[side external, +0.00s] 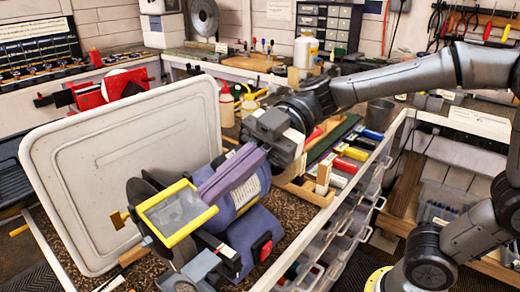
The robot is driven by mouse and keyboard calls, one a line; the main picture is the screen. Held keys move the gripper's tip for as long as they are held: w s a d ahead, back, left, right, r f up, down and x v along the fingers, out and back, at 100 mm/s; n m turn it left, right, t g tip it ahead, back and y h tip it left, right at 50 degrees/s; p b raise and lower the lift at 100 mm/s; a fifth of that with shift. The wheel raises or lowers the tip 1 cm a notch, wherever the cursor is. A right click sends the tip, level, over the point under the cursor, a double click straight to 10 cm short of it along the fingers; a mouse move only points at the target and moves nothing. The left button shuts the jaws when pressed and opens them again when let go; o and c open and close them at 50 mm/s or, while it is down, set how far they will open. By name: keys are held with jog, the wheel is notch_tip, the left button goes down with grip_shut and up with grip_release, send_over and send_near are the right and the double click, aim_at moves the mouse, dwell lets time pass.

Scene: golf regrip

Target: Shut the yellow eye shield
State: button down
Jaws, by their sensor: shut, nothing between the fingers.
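The yellow eye shield (174,211) is a yellow frame around a clear pane, on the front of a blue-purple bench grinder (252,235). The shield sits tilted over the front of the grinder, beside a dark wheel. My gripper (206,192) reaches in from the upper right, above the grinder. Its long purple-grey fingers are together and empty, with the tips close to the shield's upper right edge. I cannot tell whether they touch the frame. The fingers hide part of the grinder body and the shield's hinge side.
A large pale upright panel (95,165) stands close behind and left of the grinder. A wooden tray with coloured-handled tools (350,152) lies to the right, above clear drawers (335,240). Bottles (227,108) and a red vise (108,88) stand behind.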

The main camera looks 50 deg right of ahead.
jog(key=d+r+m+h, duration=0.1)
jog(key=d+m+h, duration=0.2)
jog(key=d, duration=0.7)
notch_tip(320, 180, up, 5)
jog(key=a+t+h, duration=0.2)
jog(key=h, duration=0.1)
jog(key=n, duration=0.2)
send_over(187, 230)
jog(key=s+d, duration=0.2)
jog(key=d, duration=0.2)
notch_tip(187, 230, down, 5)
jog(key=f, duration=0.2)
jog(key=a, duration=0.1)
jog(key=shift+w+f, duration=0.35)
jog(key=shift+f, duration=0.05)
jog(key=shift+w+f, duration=0.2)
jog(key=shift+f, duration=0.35)
